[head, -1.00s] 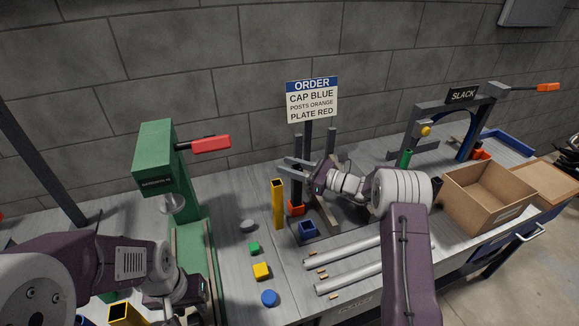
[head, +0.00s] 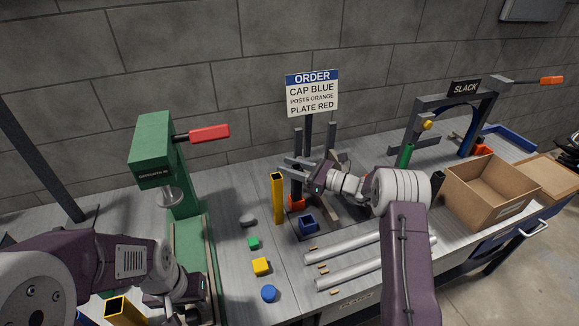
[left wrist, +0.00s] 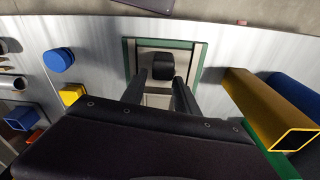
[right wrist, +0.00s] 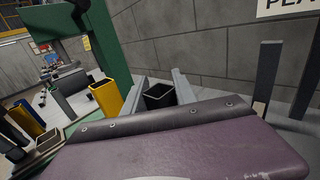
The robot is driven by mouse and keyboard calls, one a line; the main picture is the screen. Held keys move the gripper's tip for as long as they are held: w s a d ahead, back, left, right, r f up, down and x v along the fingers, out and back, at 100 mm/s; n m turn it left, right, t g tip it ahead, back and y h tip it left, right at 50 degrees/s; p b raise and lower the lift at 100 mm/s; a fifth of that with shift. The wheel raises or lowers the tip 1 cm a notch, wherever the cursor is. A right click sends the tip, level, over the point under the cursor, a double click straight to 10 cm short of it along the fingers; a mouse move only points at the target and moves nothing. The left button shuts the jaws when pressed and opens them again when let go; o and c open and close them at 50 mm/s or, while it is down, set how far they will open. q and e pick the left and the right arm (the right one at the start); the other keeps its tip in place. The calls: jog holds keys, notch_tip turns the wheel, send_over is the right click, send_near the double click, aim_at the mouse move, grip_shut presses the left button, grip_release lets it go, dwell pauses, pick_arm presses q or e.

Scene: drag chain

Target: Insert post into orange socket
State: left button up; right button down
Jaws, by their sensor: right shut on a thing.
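My right gripper (head: 292,166) is shut on a dark grey square post (head: 297,183) behind the yellow post. In the right wrist view the post's open square top (right wrist: 160,95) shows between the two fingers (right wrist: 162,86). The post is upright, and its lower end meets the orange socket (head: 297,203) in the head view. I cannot tell how deep it sits in the socket. My left gripper (left wrist: 160,78) is open and empty, its fingers apart at the green press, with a black round block (left wrist: 163,65) beyond the tips.
A yellow post (head: 278,200) stands just left of the orange socket. A blue socket (head: 308,223) lies in front. Silver rods (head: 345,249) lie nearer, and a cardboard box (head: 487,192) is at right. The green press (head: 160,150) and several small caps are at left.

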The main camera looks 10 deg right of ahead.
pick_arm(q)
jog(key=shift+f, duration=0.35)
pick_arm(e)
jog(key=shift+f, duration=0.4)
pick_arm(q)
jog(key=shift+r, duration=0.1)
pick_arm(e)
jog(key=c, duration=0.9)
grip_release()
jog(key=shift+r, duration=0.1)
pick_arm(q)
jog(key=shift+f+b, duration=0.25)
jog(key=shift+b, duration=0.15)
pick_arm(e)
jog(key=v, duration=0.9)
jog(key=shift+s, duration=0.1)
